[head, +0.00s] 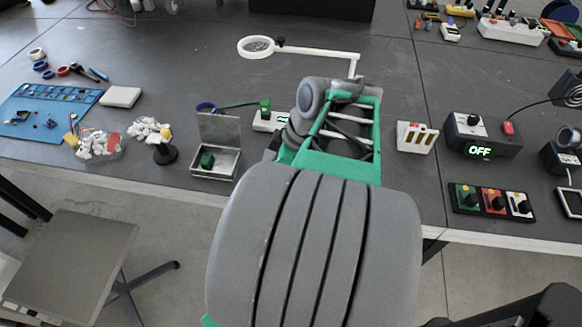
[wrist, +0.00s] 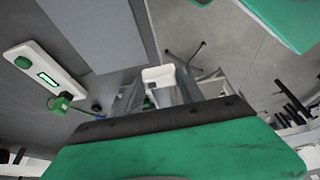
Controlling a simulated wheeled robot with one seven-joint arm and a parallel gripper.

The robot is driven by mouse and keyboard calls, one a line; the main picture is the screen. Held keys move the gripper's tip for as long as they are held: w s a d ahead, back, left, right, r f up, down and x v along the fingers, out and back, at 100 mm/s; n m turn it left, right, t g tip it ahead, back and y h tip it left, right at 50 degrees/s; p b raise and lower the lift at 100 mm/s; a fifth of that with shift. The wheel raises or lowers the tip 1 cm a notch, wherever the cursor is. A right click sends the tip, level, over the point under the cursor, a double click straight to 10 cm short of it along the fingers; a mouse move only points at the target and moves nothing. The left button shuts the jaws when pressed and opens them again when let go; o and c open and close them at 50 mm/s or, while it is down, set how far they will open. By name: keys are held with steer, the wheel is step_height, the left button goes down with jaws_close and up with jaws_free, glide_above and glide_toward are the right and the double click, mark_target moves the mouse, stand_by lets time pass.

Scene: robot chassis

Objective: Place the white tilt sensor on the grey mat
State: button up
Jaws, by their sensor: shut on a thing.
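My gripper (wrist: 161,88) is shut on a small white block, the white tilt sensor (wrist: 158,74), in the wrist view. The sensor sits between the two fingers, and its lower part is partly hidden. A plain grey rectangle, which looks like the grey mat (wrist: 98,28), lies on the table beyond the fingers, up and left of the sensor. I cannot tell the height of the sensor above the table. In the head view my arm hides the gripper, the sensor and the mat.
A white box with a green button (wrist: 36,68) and a green plug lies left of the gripper. An open metal box (head: 215,160) and a magnifier lamp (head: 257,47) stand nearby. Right of my arm are a white slotted block (head: 416,137) and a dark unit reading OFF (head: 480,138).

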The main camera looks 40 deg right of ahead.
steer(key=w+d+f, duration=0.2)
steer(key=d+f, duration=0.1)
steer(key=w+d+f, duration=0.2)
steer(key=d+f, duration=0.1)
steer(key=w+d+f, duration=0.2)
steer(key=d, duration=0.1)
steer(key=shift+d+f, duration=0.15)
steer(key=shift+f, duration=0.25)
steer(key=shift+w+f, duration=0.1)
steer(key=shift+f, duration=1.6)
steer(key=o, duration=1.3)
steer(key=shift+r, duration=0.1)
